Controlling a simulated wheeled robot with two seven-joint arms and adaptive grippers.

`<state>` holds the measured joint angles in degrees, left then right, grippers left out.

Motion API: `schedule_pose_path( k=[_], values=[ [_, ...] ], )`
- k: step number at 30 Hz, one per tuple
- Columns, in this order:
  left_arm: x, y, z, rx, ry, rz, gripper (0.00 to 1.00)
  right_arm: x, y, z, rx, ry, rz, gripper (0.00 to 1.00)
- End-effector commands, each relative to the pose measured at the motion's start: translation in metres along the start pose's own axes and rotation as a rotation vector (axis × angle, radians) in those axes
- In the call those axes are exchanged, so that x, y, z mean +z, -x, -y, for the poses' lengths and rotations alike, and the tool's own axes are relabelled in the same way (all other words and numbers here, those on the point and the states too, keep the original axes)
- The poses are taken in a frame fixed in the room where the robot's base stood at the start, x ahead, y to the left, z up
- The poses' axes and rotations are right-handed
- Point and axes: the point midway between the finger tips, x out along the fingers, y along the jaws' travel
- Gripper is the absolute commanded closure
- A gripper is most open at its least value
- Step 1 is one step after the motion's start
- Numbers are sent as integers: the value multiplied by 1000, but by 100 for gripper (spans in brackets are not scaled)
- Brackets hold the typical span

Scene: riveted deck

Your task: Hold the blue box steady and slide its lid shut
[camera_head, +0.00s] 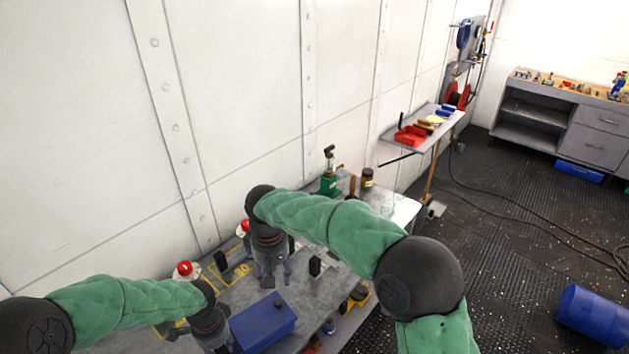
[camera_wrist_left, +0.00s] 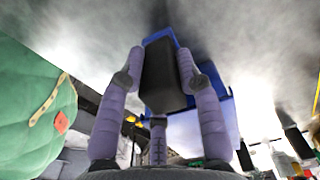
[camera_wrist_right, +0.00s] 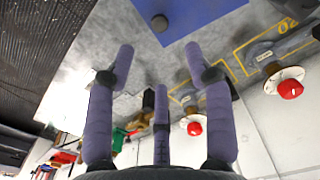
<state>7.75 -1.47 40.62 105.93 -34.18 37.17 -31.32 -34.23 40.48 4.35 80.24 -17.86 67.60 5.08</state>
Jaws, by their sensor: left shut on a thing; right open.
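The blue box (camera_head: 262,325) sits on the grey bench at the bottom of the head view, with a small dark knob (camera_head: 278,302) on its top. Its blue top also shows in the right wrist view (camera_wrist_right: 200,14). I cannot tell how far its lid is open. My left gripper (camera_wrist_left: 163,68) is shut on a dark block (camera_wrist_left: 163,80) at the box's side; its fingertips are mostly hidden in the head view. My right gripper (camera_head: 274,282) is open and empty, pointing down just behind the box, apart from it. The knob is ahead of its fingers in the right wrist view.
Red-topped buttons (camera_head: 184,268) stand behind the box beside yellow markings (camera_head: 238,268). A small black upright piece (camera_head: 315,266) is right of my right gripper. A green device (camera_head: 328,182) and a dark jar (camera_head: 367,178) stand farther back. The wall borders the bench.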

Motion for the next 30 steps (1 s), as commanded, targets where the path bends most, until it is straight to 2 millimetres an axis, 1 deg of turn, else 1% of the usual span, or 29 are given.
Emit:
schedule_pose_path(
  k=[3,13,18,26,27,30],
  values=[
    [0,-1,-1,2,-1,1,100,-1,11,0,0,0,-3,47],
    [0,-1,-1,2,0,1,100,0,37,0,-1,0,-1,47],
    [0,-1,-1,2,0,1,100,0,42,0,-1,0,-1,47],
    [0,-1,-1,1,0,1,100,0,42,0,0,0,-1,47],
    [0,-1,-1,1,0,1,63,0,42,0,0,0,-1,47],
    [0,-1,0,1,0,1,38,0,42,0,0,0,-1,47]
  ],
)
